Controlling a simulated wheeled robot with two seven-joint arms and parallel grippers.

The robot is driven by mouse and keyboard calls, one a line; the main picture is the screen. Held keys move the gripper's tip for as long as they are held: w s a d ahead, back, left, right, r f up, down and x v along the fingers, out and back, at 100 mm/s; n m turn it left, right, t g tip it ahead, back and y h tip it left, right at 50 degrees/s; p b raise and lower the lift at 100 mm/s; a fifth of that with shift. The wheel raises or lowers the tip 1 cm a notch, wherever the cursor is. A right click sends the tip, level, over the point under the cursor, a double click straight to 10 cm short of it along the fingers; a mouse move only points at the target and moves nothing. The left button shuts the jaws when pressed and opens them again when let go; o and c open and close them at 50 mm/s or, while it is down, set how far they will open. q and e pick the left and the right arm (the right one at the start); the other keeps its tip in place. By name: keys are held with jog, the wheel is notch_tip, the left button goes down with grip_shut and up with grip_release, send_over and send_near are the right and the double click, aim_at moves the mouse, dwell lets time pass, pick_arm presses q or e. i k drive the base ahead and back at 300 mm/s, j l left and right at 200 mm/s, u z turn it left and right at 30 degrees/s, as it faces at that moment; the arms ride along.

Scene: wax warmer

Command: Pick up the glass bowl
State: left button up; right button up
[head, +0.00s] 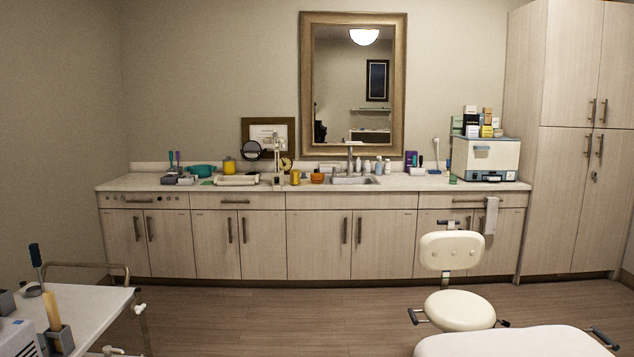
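I cannot make out a clearly glass bowl in the head view. A teal bowl (202,170) sits on the left part of the long counter (400,183) across the room; I cannot tell if it is glass. A small orange container (317,178) stands left of the sink on the same counter. Neither of my grippers shows in this view.
A white cart (95,310) with tools stands at the front left. A cream stool (459,310) and a white padded surface (515,343) are at the front right. Wooden floor (270,315) is open between them. A tall cabinet (572,200) stands at right.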

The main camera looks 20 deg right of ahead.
aim_at(316, 177)
jog(key=u, duration=0.2)
jog(key=i+u, duration=0.2)
jog(key=i+l+z, duration=0.2)
jog(key=i+z, duration=0.15)
jog(key=i, duration=0.4)
jog(key=i+z, duration=0.3)
jog(key=i, duration=0.4)
jog(key=i+j+z, duration=0.35)
jog(key=i, duration=0.4)
jog(key=i+z, duration=0.15)
jog(key=i, duration=0.75)
jog(key=i+z, duration=0.15)
jog(key=i, duration=0.75)
jog(key=i+j+z, duration=0.15)
jog(key=i, duration=0.7)
jog(key=i+z, duration=0.1)
jog(key=i, duration=0.8)
jog(key=i+z, duration=0.15)
jog(key=i, duration=0.75)
jog(key=j+z, duration=0.1)
jog(key=z, duration=0.4)
